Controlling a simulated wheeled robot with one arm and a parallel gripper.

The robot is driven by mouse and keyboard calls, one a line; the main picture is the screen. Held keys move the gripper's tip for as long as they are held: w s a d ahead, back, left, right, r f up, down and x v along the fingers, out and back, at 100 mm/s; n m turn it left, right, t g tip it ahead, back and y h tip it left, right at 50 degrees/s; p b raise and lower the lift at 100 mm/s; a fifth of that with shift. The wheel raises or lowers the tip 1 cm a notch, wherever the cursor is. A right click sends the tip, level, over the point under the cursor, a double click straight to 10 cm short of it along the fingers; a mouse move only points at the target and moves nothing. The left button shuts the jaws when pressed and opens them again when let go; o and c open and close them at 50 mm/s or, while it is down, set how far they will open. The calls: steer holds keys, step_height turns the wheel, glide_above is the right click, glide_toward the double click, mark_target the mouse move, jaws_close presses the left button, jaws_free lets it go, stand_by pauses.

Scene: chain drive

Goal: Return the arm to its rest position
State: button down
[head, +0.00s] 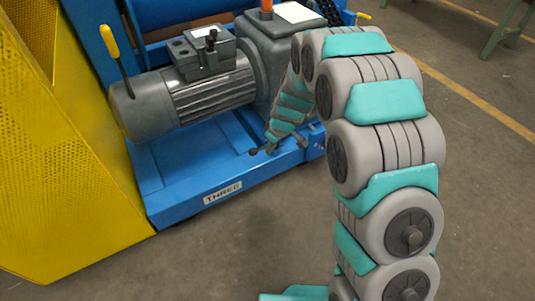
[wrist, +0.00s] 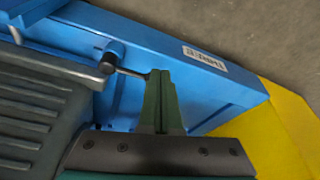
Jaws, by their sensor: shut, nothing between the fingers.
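My gripper (wrist: 160,74) is shut and empty, its green fingers together in the wrist view. In the head view, my teal and grey arm arches over from the right and its gripper (head: 270,147) points down by the blue base frame. A small lever with a dark knob (wrist: 108,62) lies beside the fingertips in the wrist view. Its rod ends at the fingers in the picture; I cannot tell whether they touch. The knob also shows in the head view (head: 253,152).
A grey motor (head: 190,95) and gearbox (head: 280,40) stand on the blue base frame (head: 180,205), labelled THREE (head: 222,193). A yellow perforated guard (head: 60,190) stands at the left. A yellow-handled lever (head: 110,42) rises by the motor.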

steer(key=s+d+r+m+g+p, duration=0.1)
steer(key=s+d+r+m, duration=0.15)
steer(key=s+r, duration=0.35)
steer(key=s+d+r+m+p, duration=0.1)
steer(key=s+d+r, duration=0.3)
steer(key=s+r, duration=0.25)
steer(key=s+d+r+m+g+p, duration=0.1)
steer(key=s+d+r, duration=0.3)
steer(key=s+r, duration=0.25)
steer(key=s+d+r+m+g+h+p, duration=0.1)
steer(key=s+d+r+m, duration=0.1)
steer(key=s, duration=0.8)
steer(key=s+d+r+m+g+h+p, duration=0.1)
steer(key=s+d+r, duration=0.4)
steer(key=s, duration=0.6)
steer(key=m+p, duration=0.1)
steer(key=m, duration=0.1)
steer(key=shift+d+m+h, duration=0.3)
steer(key=shift+d+m, duration=0.05)
steer(key=shift+r, duration=0.1)
